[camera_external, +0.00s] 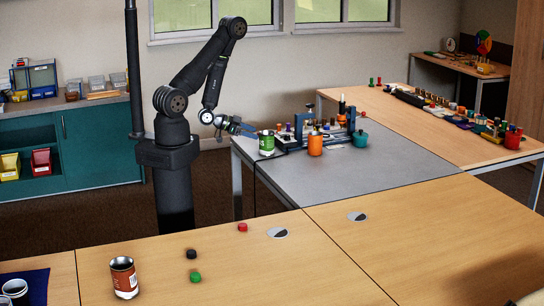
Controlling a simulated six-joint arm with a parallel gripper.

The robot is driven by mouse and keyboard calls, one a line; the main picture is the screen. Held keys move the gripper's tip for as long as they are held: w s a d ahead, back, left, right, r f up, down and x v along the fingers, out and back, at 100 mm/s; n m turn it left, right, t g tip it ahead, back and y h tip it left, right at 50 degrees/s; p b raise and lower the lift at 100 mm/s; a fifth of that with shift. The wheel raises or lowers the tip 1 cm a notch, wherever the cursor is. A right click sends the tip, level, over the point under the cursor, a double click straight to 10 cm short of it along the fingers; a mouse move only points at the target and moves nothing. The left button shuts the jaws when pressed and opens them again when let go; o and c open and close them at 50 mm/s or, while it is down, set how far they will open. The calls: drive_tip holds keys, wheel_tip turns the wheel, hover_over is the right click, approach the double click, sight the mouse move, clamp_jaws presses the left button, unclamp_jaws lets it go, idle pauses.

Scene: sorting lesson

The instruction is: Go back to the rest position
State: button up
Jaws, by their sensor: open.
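My gripper (240,128) is at the end of my black arm, on the left side of the grey table (340,184). It is open, and I see nothing held in it. It is just above and left of a green can with a white label (266,143), which stands upright at the table's left edge. The picture is too small to tell whether the fingers touch the can.
Beside the can stand an orange can (315,145), a teal pot (360,139) and a blue rack (326,126) with small pieces. The front wooden table (225,277) holds a red-brown can (124,277) and red (242,227), black (191,253) and green (195,277) pieces.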

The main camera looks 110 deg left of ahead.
sight(267, 137)
drive_tip(key=v, duration=0.4)
drive_tip(key=x, duration=1.1)
drive_tip(key=shift+w+a, duration=0.15)
drive_tip(key=shift+w, duration=0.2)
drive_tip(key=w+d+r, duration=0.2)
drive_tip(key=d+r, duration=0.9)
drive_tip(key=w+d+m+t+h, duration=0.1)
drive_tip(key=w+d+m+h, duration=0.2)
drive_tip(key=w+d, duration=0.6)
drive_tip(key=shift+w+f+m+t+h, duration=0.4)
drive_tip(key=shift+w+f+h, duration=0.1)
drive_tip(key=shift+w, duration=0.45)
